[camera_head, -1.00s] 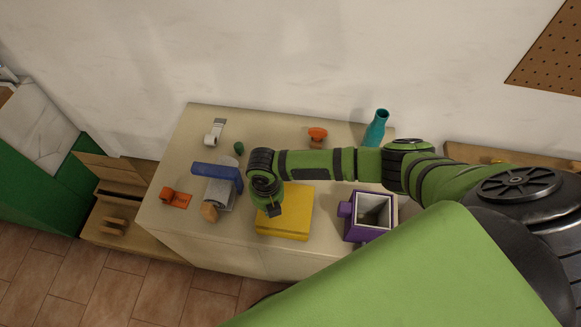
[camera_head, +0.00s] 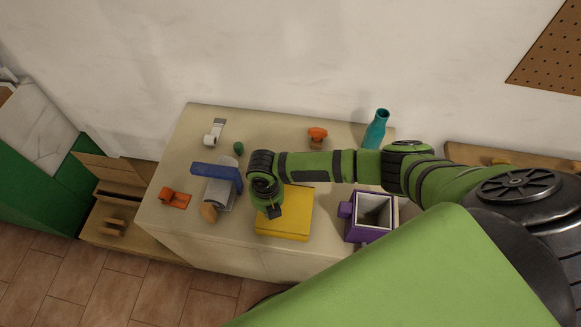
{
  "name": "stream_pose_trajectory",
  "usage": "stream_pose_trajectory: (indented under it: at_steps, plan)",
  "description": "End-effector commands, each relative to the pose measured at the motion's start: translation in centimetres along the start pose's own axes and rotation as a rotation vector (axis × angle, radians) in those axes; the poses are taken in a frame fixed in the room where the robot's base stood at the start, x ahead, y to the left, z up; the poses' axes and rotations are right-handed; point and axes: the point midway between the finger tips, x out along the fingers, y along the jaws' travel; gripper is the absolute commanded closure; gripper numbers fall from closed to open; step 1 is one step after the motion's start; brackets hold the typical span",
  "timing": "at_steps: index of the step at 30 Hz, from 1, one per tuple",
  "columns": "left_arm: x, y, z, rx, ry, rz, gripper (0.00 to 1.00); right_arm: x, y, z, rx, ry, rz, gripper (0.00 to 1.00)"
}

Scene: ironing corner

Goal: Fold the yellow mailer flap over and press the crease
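The yellow mailer (camera_head: 287,225) lies flat near the front edge of the cabinet top. It looks folded or closed, but its flap cannot be told apart clearly, since my arm covers its upper left part. My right arm comes in from the right and bends down at the wrist. The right gripper (camera_head: 274,211) points down at the mailer's left side, touching it or just above it; I cannot tell which. Its fingers are too small and dark to show whether they are open. My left gripper is not in view.
A purple box with an open top (camera_head: 369,218) stands right of the mailer. A grey item with a blue bar (camera_head: 217,174) and an orange item (camera_head: 174,198) lie to the left. A teal bottle (camera_head: 376,129) and an orange-topped item (camera_head: 317,134) stand at the back.

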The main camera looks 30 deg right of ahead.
Motion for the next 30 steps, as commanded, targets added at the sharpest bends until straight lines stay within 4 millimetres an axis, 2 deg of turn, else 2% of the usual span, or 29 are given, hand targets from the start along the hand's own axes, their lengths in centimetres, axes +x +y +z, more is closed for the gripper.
stream_pose_trajectory:
  at_steps: [21, 30]
  plan:
    - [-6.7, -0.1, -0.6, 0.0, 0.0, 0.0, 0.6, -6.8, 0.0, 0.0, 0.0, 0.0, -0.001, 1.0]
    - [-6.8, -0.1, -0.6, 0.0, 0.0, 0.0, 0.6, -6.9, 0.0, 0.0, 0.0, 0.0, -0.001, 1.0]
